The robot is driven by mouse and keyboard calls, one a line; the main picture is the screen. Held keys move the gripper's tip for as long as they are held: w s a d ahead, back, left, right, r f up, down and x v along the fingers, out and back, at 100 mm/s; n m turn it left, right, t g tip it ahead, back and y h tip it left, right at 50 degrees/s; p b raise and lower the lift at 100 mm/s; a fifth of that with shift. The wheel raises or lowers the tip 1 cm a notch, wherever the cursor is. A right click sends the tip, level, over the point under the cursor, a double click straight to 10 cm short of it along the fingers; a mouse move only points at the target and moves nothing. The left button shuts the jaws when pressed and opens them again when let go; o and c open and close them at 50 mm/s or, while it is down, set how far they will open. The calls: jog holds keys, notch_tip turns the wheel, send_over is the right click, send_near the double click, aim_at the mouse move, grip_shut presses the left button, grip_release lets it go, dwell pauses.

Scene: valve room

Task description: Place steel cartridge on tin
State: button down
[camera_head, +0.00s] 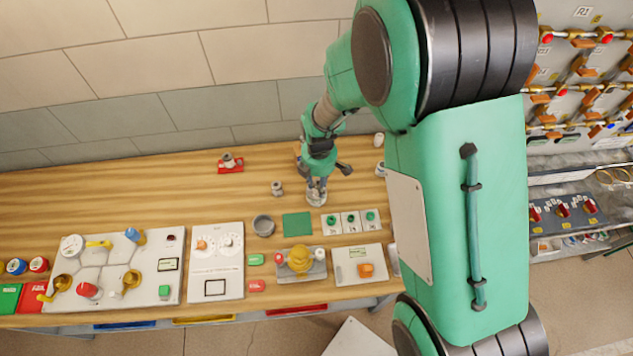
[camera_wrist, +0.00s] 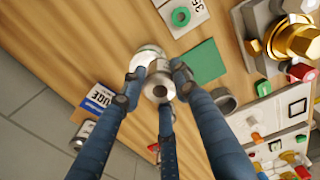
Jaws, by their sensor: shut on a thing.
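My gripper (camera_wrist: 160,80) has its fingers closed around a steel cartridge (camera_wrist: 158,88), a short silvery cylinder with a round end. In the head view my gripper (camera_head: 316,184) is low over the wooden bench, behind the tiles and green mat. A pale round thing with a greenish rim, perhaps the tin (camera_wrist: 149,52), shows just beyond the cartridge in the wrist view. The fingers and cartridge partly cover it. I cannot tell whether the cartridge touches it.
A green mat (camera_wrist: 205,62) and a grey open cup (camera_head: 263,225) are nearby. A small metal part (camera_head: 278,188) stands left of my gripper. A labelled blue-and-white thing (camera_wrist: 97,99) lies near the fingers.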

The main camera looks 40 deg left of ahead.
aim_at(317, 183)
jog(key=shift+w+a+f, duration=0.1)
jog(key=shift+w+a, duration=0.8)
jog(key=shift+a, duration=0.3)
jog(key=shift+f, duration=0.1)
jog(key=shift+f+p, duration=0.45)
jog(key=shift+f, duration=1.2)
jog(key=shift+f, duration=0.15)
jog(key=c, duration=1.3)
grip_release()
notch_tip(317, 183, up, 12)
jog(key=b, duration=0.1)
